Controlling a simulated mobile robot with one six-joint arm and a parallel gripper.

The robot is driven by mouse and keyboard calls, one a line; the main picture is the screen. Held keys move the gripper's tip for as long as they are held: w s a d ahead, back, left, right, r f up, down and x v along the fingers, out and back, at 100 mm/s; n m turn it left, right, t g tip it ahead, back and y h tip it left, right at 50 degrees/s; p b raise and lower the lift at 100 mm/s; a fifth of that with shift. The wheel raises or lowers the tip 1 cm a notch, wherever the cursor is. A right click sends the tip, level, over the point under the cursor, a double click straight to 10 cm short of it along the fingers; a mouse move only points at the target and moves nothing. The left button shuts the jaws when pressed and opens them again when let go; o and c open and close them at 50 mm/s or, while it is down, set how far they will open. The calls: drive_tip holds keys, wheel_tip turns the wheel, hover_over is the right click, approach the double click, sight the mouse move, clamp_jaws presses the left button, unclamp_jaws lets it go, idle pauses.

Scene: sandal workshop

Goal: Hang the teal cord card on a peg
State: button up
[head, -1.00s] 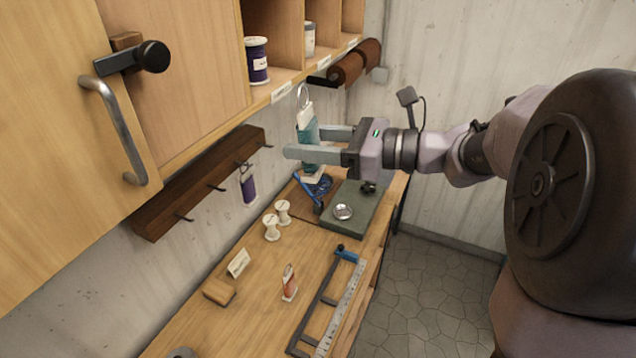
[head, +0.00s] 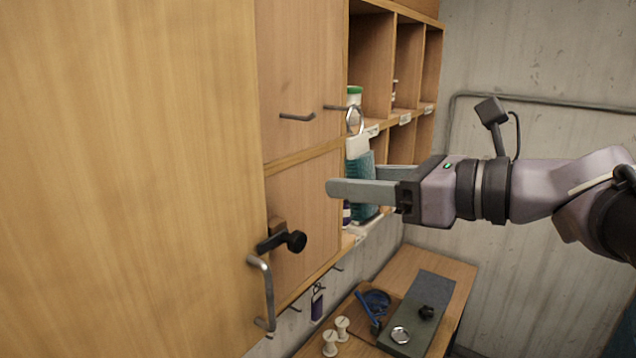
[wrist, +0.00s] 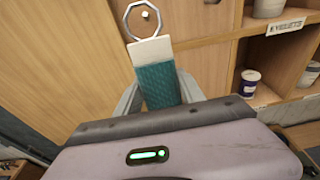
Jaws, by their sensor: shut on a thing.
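The teal cord card (head: 365,171) is upright between the fingers of my gripper (head: 352,184), which is shut on it. It has a white top and a metal ring above. In the wrist view the teal windings (wrist: 158,86) and the ring (wrist: 143,18) show clearly. The nearer finger hides part of the card in the head view. The card is in front of the cabinet and shelves, well above the bench. A purple card (head: 317,304) hangs low at the wall, by a few visible pegs (head: 338,268) partly hidden below the cabinet.
The cabinet doors (head: 185,150) fill the left, with handles and a black latch knob (head: 296,241) jutting out. Open cubbies (head: 372,60) stand behind my gripper. Below, the bench (head: 425,262) carries white spools (head: 331,342) and a dark green mat (head: 425,300).

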drive_tip(key=shift+r+p+x, duration=0.1)
drive_tip(key=shift+r+x, duration=0.05)
drive_tip(key=shift+x, duration=1.15)
drive_tip(key=shift+r+p+x, duration=0.15)
drive_tip(key=shift+x, duration=1.15)
drive_tip(key=shift+r+p+x, duration=0.1)
drive_tip(key=shift+r+x, duration=0.1)
drive_tip(key=shift+x, duration=1.05)
drive_tip(key=shift+w+a+f+b, duration=0.35)
drive_tip(key=shift+w+a+f, duration=0.05)
drive_tip(key=shift+a+f, duration=0.15)
drive_tip(key=o, duration=1.5)
drive_tip(key=shift+d, duration=0.1)
